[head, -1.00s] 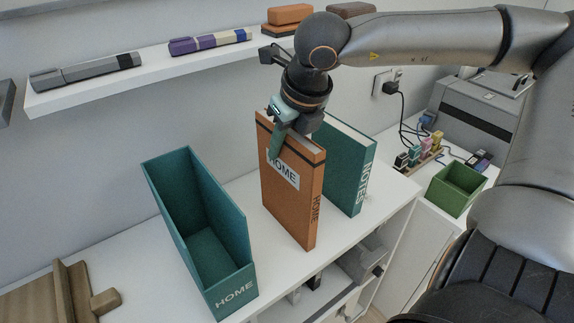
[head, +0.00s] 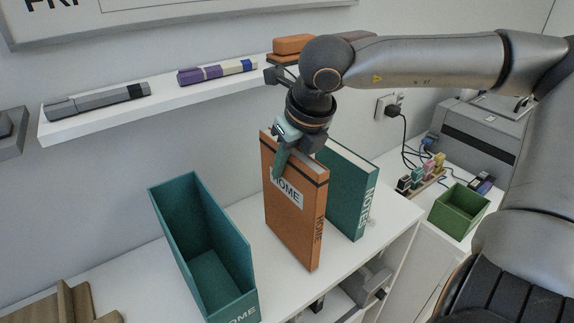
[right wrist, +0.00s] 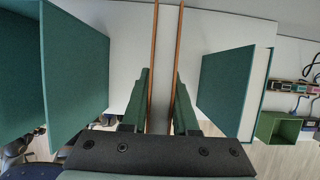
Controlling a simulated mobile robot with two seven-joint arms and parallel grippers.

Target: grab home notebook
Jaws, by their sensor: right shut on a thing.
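The orange home notebook (head: 295,225) stands upright on the white desk, with a HOME label on its cover and HOME on its spine. My right gripper (head: 282,160) is shut on its top edge from above. In the right wrist view, the notebook's orange covers (right wrist: 154,60) run between the two green fingers (right wrist: 161,95). I cannot tell whether its base is lifted slightly. A teal open holder marked HOME (head: 235,300) stands to the left, apart from the notebook. My left gripper is not in view.
A teal NOTES book (head: 350,195) stands close to the right of the notebook. A white wall shelf (head: 150,110) with pens runs behind. A green box (head: 458,210) stands at the right. Bare desk (head: 270,250) lies between holder and notebook.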

